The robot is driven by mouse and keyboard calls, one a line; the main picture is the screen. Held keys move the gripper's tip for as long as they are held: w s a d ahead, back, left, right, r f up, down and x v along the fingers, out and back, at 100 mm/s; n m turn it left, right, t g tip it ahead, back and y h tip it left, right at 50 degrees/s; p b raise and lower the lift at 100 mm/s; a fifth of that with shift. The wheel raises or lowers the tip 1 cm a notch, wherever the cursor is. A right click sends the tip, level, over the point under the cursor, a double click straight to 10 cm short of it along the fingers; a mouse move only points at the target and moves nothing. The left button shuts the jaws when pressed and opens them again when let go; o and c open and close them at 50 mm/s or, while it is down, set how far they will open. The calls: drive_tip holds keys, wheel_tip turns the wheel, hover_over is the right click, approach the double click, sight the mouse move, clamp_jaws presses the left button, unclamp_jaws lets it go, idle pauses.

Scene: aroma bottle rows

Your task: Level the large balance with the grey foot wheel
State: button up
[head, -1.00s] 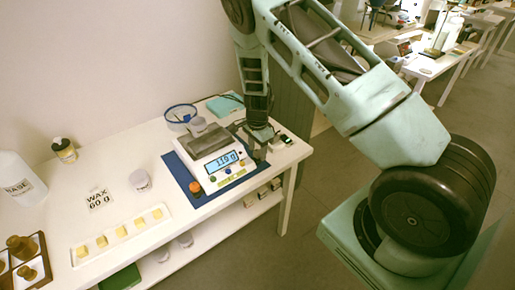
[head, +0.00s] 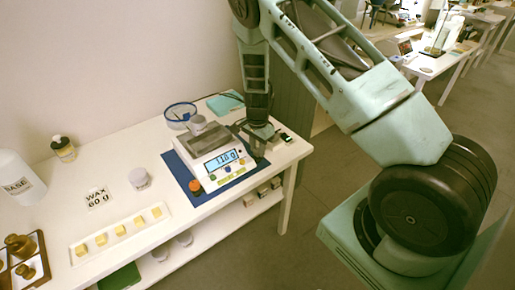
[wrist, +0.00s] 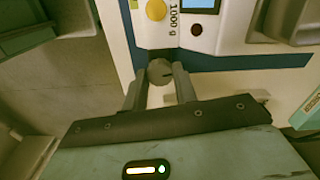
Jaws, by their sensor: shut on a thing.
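The large balance (head: 211,146) is white with a lit display (head: 221,161) and stands on a blue mat (head: 181,170). Its panel shows in the wrist view (wrist: 222,22), marked 1000 g. The grey foot wheel (wrist: 160,71) is at the balance's edge, between my fingertips. My gripper (wrist: 160,84) is shut on the wheel. In the head view, my gripper (head: 256,146) is at the balance's right side and hides the wheel. An orange foot wheel (head: 195,186) shows at the front left corner.
A blue-rimmed dish (head: 180,112) and a teal pad (head: 225,103) lie behind the balance. A small dark device (head: 286,137) is to its right. A jar (head: 139,179), a wax card (head: 97,197) and a tray of wax cubes (head: 121,234) stand left.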

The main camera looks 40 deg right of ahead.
sight(257, 150)
drive_tip(key=n+b, duration=0.1)
drive_tip(key=n, duration=0.4)
drive_tip(key=shift+b, duration=0.4)
drive_tip(key=shift+n+b, duration=0.55)
drive_tip(key=shift+n, duration=1.85)
drive_tip(key=o, duration=1)
wheel_tip(257, 150, up, 17)
drive_tip(key=shift+r+b, duration=0.2)
drive_tip(key=shift+b, duration=0.55)
